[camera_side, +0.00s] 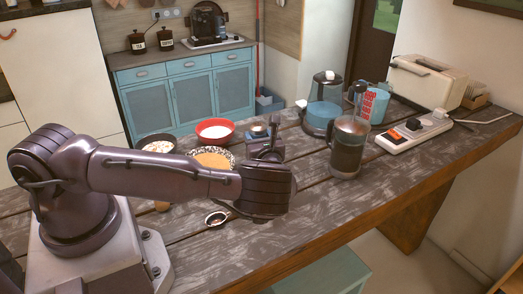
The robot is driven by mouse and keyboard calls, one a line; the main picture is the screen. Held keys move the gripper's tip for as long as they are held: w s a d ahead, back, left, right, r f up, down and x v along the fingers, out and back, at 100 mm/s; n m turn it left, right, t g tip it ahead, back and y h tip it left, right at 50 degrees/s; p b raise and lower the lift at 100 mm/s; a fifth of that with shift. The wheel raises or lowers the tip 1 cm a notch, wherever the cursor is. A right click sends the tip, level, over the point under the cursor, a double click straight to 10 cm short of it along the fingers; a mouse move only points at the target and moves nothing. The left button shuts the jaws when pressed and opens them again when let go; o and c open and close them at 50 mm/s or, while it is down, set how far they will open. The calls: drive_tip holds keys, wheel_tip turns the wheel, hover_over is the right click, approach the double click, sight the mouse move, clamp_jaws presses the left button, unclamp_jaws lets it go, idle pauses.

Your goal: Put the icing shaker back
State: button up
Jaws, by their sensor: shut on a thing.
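My gripper (266,148) is above the wooden table, left of its middle, mostly hidden behind the end of my own arm. It is shut on a small grey-metal thing (259,131), which looks like the icing shaker. Only its upper part shows, and I cannot tell how close its base is to the table. It is just right of a red bowl and a speckled bowl.
The red bowl (215,126) of white contents, the speckled bowl (213,150) and a dark bowl (157,142) crowd the left. The table's front right is clear.

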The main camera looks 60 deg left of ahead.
drive_tip(key=shift+w+a+f, duration=0.3)
drive_tip(key=shift+w+f, duration=0.4)
drive_tip(key=shift+f, duration=1.7)
drive_tip(key=shift+f, duration=0.1)
drive_tip(key=o, duration=1)
